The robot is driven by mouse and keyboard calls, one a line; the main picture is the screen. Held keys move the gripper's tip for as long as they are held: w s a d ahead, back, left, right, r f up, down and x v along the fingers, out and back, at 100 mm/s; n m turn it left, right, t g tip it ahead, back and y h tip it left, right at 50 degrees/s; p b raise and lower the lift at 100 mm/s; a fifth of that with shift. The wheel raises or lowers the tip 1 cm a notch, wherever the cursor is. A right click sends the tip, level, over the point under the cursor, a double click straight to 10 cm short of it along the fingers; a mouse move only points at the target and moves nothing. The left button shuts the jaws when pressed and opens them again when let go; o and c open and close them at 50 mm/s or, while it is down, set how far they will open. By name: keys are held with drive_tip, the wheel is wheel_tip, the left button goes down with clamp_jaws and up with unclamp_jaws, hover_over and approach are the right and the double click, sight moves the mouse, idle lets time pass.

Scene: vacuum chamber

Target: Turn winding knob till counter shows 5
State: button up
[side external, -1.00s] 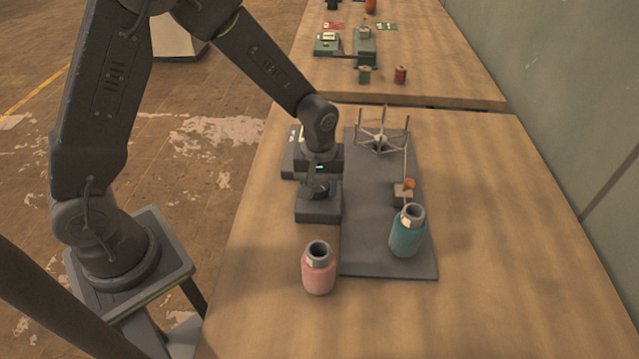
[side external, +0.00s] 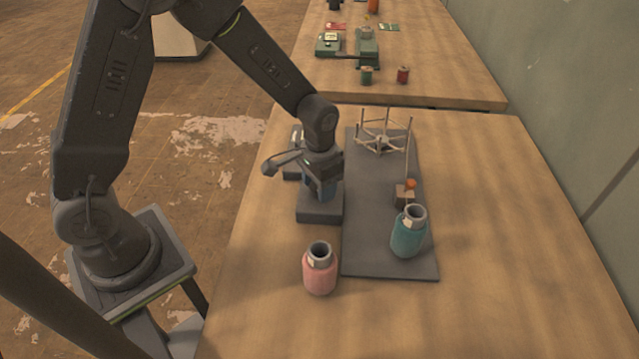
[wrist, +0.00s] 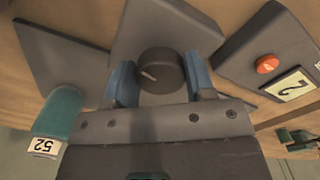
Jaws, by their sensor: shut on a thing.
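The winding knob (wrist: 160,72) is a dark round knob with a pale pointer line, on a grey base (wrist: 165,25). My gripper (wrist: 160,85) has its blue fingers on either side of the knob and is shut on it. In the side view my gripper (side external: 321,195) points down over the knob's base (side external: 320,215) and hides the knob. In the side view the counter box (side external: 292,172) is mostly hidden behind my arm.
A grey plate (side external: 375,262) right of the knob bears a spoked reel (side external: 384,140), a small block with an orange ball (side external: 411,184) and a teal bottle (side external: 408,235). A pink bottle (side external: 319,272) stands in front. The table's right side is clear.

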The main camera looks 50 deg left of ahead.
drive_tip(key=m, duration=0.5)
drive_tip(key=shift+a+m, duration=0.1)
drive_tip(key=shift+m, duration=0.2)
drive_tip(key=m, duration=0.4)
drive_tip(key=shift+w, duration=0.1)
drive_tip(key=m, duration=0.5)
drive_tip(key=shift+w, duration=0.1)
drive_tip(key=m, duration=0.4)
drive_tip(key=shift+m, duration=0.3)
drive_tip(key=o, duration=0.9)
